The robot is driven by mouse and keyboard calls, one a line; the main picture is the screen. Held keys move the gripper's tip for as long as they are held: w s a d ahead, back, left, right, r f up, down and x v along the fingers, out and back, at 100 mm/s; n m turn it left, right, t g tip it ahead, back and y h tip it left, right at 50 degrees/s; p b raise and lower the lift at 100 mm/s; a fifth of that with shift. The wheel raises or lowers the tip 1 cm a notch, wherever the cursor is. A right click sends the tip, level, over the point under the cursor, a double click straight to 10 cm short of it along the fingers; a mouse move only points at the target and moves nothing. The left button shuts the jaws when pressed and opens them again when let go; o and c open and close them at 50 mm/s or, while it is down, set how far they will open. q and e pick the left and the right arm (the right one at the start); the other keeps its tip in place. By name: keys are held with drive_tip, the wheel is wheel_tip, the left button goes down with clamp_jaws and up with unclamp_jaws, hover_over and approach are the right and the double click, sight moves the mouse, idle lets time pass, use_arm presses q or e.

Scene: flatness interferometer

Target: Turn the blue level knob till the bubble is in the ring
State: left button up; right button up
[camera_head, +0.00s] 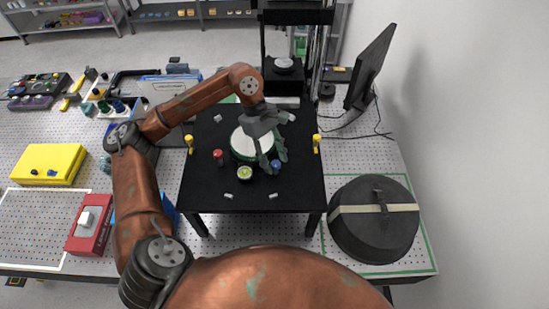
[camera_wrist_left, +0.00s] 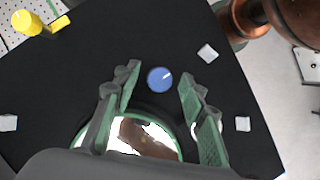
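The blue level knob (camera_wrist_left: 160,80) shows whole in the left wrist view, with a white mark on its top. In the head view the blue knob (camera_head: 276,165) is at the right of the black stand, beside my fingers. My left gripper (camera_head: 270,160) points down over the stand. Its fingers are open, one on each side of the knob, with gaps showing in the wrist view. The round yellow-green bubble level (camera_head: 245,173) is left of the knob; its bubble is too small to place against the ring. My right gripper is out of view.
A red knob (camera_head: 218,156) and a white round plate (camera_head: 240,146) are on the black stand (camera_head: 205,190). Yellow posts (camera_head: 189,142) (camera_head: 316,142) stand at its sides. A monitor (camera_head: 370,68) is at the back right, a black round case (camera_head: 374,235) at the front right.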

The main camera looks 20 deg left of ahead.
use_arm(q)
drive_tip(key=shift+c, duration=0.2)
clamp_jaws()
drive_tip(key=shift+f+b, duration=0.1)
drive_tip(key=shift+b, duration=0.4)
drive_tip(key=n+t+b, duration=0.1)
drive_tip(key=n+b, duration=0.2)
drive_tip(key=shift+s+f, duration=0.1)
drive_tip(key=shift+f, duration=0.05)
drive_tip(key=shift+r+n+t+b, duration=0.2)
drive_tip(key=shift+n+t+b, duration=0.2)
drive_tip(key=shift+n+b, duration=0.25)
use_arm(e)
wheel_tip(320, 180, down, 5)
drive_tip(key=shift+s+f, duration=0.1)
use_arm(q)
drive_tip(key=shift+r, duration=0.1)
